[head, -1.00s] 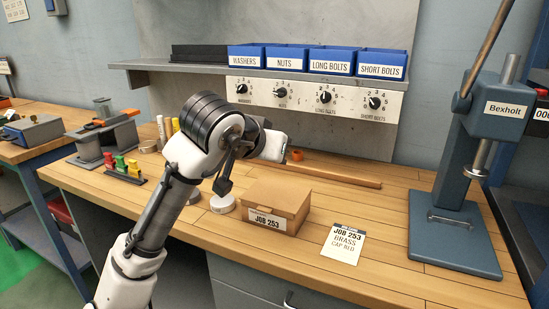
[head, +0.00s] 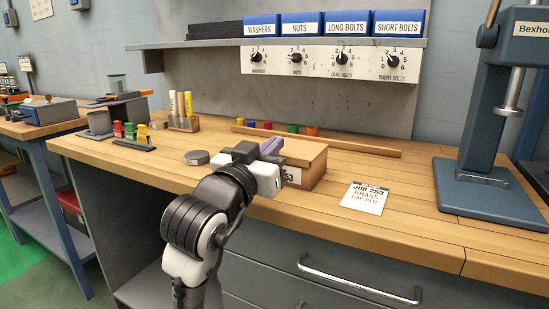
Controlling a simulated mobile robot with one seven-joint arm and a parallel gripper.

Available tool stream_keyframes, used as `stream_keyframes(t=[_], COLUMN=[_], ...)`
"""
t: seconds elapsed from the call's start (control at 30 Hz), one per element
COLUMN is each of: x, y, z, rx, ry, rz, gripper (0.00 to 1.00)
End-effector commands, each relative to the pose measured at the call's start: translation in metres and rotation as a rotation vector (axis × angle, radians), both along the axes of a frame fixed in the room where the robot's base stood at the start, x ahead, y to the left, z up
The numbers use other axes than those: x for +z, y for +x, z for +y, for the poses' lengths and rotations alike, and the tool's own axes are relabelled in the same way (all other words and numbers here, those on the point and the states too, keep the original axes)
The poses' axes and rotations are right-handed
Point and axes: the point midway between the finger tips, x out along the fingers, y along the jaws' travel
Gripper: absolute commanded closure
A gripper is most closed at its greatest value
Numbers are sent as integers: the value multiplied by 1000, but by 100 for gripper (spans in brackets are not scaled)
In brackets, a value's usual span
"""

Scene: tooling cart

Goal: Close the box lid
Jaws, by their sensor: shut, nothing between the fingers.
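The brown cardboard box (head: 310,170) stands on the wooden bench in the middle of the head view, behind my arm. My gripper (head: 271,147) is at the box's left side, near the lid's edge. It is shut and empty, and its fingertips are largely hidden. I cannot tell whether it touches the box.
A job card (head: 365,198) lies right of the box. A blue-grey press (head: 490,190) stands farther right. A round grey tin (head: 197,158) sits left of the box. A wooden strip (head: 350,146) with coloured pieces runs behind. The bench is clear between box and card.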

Motion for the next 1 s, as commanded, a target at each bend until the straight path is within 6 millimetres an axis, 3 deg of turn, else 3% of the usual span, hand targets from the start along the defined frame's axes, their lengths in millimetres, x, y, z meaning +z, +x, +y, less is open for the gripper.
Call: stream_keyframes(t=[0.03, 0.2, 1.0], x=[-13, -21, -23], y=[0, -2, -2], z=[0, 0, 1], rx=[-1, -2, -1], ry=[-14, -45, -72], rz=[-27, -102, -165], gripper=[100, 100, 100])
